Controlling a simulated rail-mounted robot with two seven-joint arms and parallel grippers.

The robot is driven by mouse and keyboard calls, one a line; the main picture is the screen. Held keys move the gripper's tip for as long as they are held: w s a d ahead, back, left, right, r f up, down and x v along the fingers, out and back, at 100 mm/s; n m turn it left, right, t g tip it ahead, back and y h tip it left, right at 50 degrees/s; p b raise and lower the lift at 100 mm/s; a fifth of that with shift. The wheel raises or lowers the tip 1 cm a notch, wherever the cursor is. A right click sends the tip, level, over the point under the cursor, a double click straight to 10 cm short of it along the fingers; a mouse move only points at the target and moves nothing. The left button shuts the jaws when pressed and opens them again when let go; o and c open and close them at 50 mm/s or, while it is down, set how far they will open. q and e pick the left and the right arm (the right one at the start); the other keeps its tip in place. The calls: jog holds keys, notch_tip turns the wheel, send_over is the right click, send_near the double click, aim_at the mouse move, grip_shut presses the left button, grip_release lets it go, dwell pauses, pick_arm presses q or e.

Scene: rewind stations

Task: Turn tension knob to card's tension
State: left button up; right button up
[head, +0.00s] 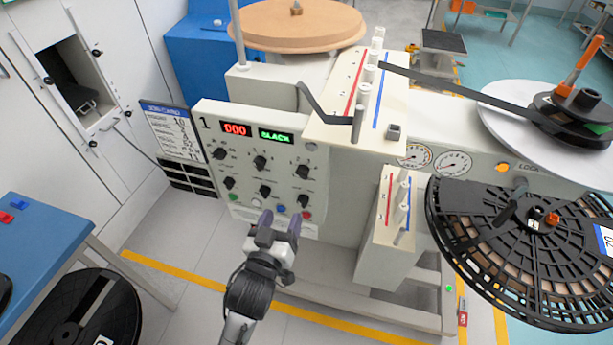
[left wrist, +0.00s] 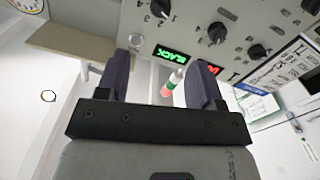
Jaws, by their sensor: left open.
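The control panel (head: 240,175) of station 1 carries several black knobs, such as one in the middle (head: 260,162) and one lower down (head: 265,191). I cannot read which knob is the tension one. Its displays show a red "000" (head: 235,130) and a green "SLACK" (head: 276,136). The card (head: 172,128) hangs at the panel's left; its printed values are too small to read. My left gripper (head: 281,222) is open and empty at the panel's lower edge. In the left wrist view its two fingers (left wrist: 160,85) stand apart, with panel knobs (left wrist: 217,33) beyond. My right gripper is not in view.
A black slotted reel (head: 470,250) and a white disc (head: 510,110) stand at the right. A brown reel (head: 300,22) lies on top at the back. A blue table (head: 40,240) is at the left. Guide posts (head: 358,122) rise from the machine top.

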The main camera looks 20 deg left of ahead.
aim_at(300, 176)
pick_arm(q)
jog(key=w+b, duration=0.1)
jog(key=w, duration=0.3)
jog(key=w+b, duration=0.1)
jog(key=w, duration=0.4)
jog(key=w+b, duration=0.1)
jog(key=w, duration=0.3)
jog(key=shift+w+a, duration=0.3)
jog(key=shift+a, duration=0.05)
jog(key=shift+c, duration=0.2)
